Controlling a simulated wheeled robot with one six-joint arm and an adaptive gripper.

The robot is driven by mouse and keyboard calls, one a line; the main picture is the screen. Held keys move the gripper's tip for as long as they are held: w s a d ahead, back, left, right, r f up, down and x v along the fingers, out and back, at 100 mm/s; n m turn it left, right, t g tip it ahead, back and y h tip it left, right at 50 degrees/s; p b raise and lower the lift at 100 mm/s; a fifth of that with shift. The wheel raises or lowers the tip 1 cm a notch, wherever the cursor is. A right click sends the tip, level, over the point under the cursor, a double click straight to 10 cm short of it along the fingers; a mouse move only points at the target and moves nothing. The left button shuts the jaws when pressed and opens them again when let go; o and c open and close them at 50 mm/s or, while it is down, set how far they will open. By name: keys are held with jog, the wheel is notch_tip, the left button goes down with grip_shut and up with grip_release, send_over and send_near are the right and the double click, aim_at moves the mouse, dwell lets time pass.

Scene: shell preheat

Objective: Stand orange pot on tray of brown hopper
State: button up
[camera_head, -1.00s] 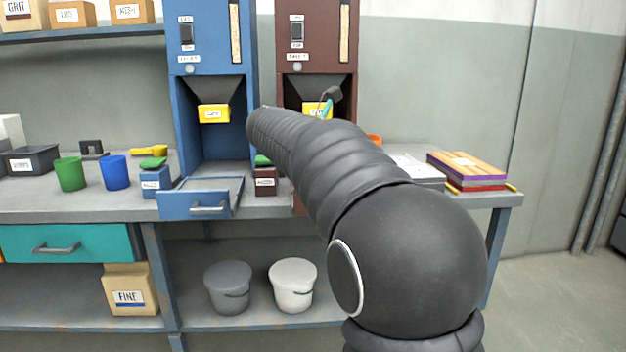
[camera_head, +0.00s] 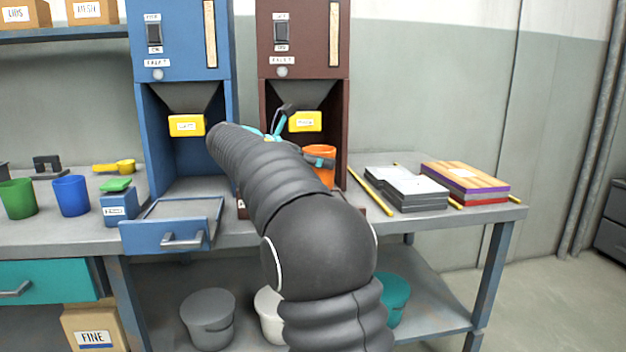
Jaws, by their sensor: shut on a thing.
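The orange pot (camera_head: 321,176) is in front of the opening of the brown hopper (camera_head: 304,45), toward its right side. My gripper (camera_head: 318,160) is at the pot's upper part, shut on it; my arm hides much of the gripper. The pot's base is hidden, so I cannot tell whether it touches anything. The tray of the brown hopper is mostly hidden behind my arm; a brown edge (camera_head: 377,204) that looks like its right side shows. The hopper's yellow outlet block (camera_head: 305,121) is just above and left of the pot.
The blue hopper (camera_head: 182,50) stands left, its blue tray (camera_head: 165,236) pulled out. A blue box with a green lid (camera_head: 119,207), a blue cup (camera_head: 71,195) and a green cup (camera_head: 18,198) stand further left. Grey slabs (camera_head: 415,192) and stacked boards (camera_head: 465,182) lie right.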

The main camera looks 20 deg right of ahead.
jog(key=shift+w+a+f, duration=0.1)
jog(key=shift+w+f, duration=0.5)
jog(key=shift+w, duration=0.25)
jog(key=shift+f+b, duration=0.55)
jog(key=shift+f, duration=1.35)
jog(key=shift+f, duration=0.1)
jog(key=o, duration=1.3)
jog(key=shift+f, duration=0.1)
jog(key=shift+a+r, duration=0.3)
jog(key=p+v, duration=0.1)
jog(key=v, duration=1)
jog(key=shift+a, duration=0.2)
